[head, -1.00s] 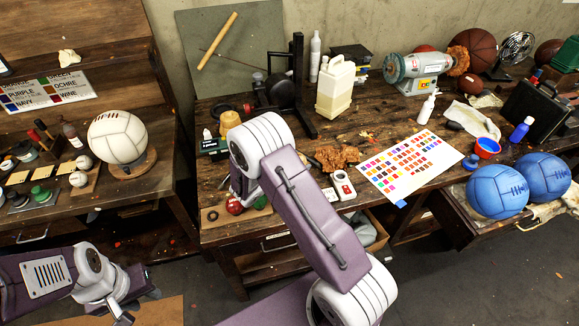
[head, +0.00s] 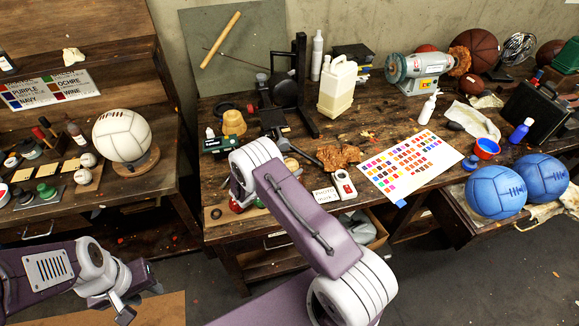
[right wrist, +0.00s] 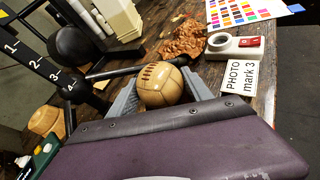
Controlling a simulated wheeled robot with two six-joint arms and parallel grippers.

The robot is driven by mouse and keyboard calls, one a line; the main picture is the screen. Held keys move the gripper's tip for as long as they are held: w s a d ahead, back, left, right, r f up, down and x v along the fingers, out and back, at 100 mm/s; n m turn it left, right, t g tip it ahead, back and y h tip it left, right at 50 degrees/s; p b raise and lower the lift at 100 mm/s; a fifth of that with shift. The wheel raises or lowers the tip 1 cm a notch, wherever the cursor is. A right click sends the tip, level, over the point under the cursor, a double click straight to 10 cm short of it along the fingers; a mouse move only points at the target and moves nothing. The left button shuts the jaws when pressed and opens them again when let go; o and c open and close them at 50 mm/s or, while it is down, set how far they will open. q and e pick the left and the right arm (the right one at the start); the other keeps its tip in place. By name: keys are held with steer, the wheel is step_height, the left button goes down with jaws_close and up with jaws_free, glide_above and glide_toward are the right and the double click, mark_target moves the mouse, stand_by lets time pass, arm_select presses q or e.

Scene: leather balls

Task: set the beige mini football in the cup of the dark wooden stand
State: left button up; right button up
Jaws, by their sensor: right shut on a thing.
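The beige mini football (right wrist: 164,92), with dark lacing, is between the grey fingers of my right gripper (right wrist: 158,82) in the right wrist view. The gripper is shut on it. In the head view my right wrist hides this ball and most of the gripper, at the workbench's front left part. I cannot make out the dark wooden stand or its cup in either view; it may be hidden behind my right arm. My left gripper (head: 137,291) is open and empty at the lower left, above the floor.
On the bench (head: 385,133), a black upright frame (head: 301,85), a white jug (head: 337,88), brown scraps (head: 338,157) and a colour chart (head: 410,166) surround my right gripper. A white-red device (right wrist: 235,44) and photo card (right wrist: 239,78) lie nearby. A white ball (head: 122,135) stands left.

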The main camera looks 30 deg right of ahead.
steer(key=o, duration=1.5)
steer(key=shift+f, duration=0.1)
